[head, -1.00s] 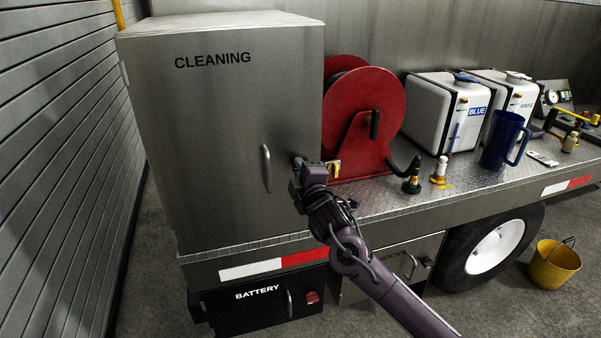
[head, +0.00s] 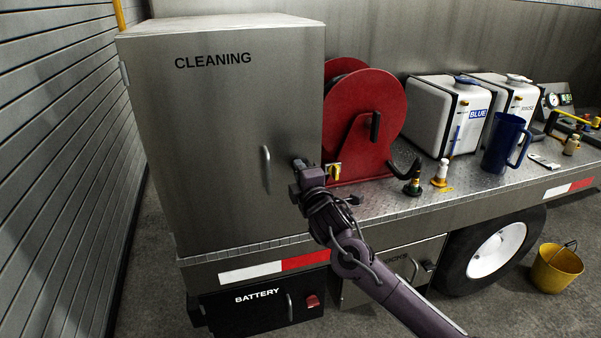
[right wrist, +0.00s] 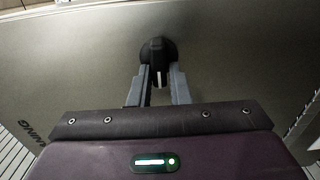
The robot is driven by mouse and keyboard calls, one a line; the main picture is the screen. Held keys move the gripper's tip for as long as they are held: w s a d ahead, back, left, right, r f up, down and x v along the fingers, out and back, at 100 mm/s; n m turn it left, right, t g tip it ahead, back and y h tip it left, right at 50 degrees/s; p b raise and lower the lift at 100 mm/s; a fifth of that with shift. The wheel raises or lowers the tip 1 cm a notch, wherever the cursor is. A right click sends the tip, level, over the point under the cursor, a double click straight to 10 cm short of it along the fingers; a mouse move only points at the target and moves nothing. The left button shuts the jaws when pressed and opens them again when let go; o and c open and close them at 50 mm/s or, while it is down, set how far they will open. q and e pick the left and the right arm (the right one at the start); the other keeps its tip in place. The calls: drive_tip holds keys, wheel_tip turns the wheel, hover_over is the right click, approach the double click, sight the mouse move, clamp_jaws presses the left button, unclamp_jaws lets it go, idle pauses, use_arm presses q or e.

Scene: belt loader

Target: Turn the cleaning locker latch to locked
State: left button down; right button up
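The grey cleaning locker (head: 215,130) stands at the left of the truck bed, its door marked CLEANING. Its dark round latch (head: 299,162) is near the door's right edge, beside the vertical handle (head: 267,168). My right gripper (head: 302,168) is at the latch, its fingertips hard to see from the head. In the right wrist view the two grey fingers (right wrist: 159,88) lie close on either side of the black latch grip (right wrist: 158,50), which has a white mark pointing down the picture. The fingers look closed on it. My left gripper is not in view.
A red hose reel (head: 372,120) stands right of the locker, close behind my right arm. White tanks (head: 440,115), a blue jug (head: 503,140) and small valves stand farther right. A yellow bucket (head: 556,270) is on the floor.

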drive_tip(key=o, duration=0.3)
drive_tip(key=b+v, duration=0.2)
drive_tip(key=v, duration=0.5)
drive_tip(key=shift+s+d, duration=0.1)
drive_tip(key=shift+s, duration=0.25)
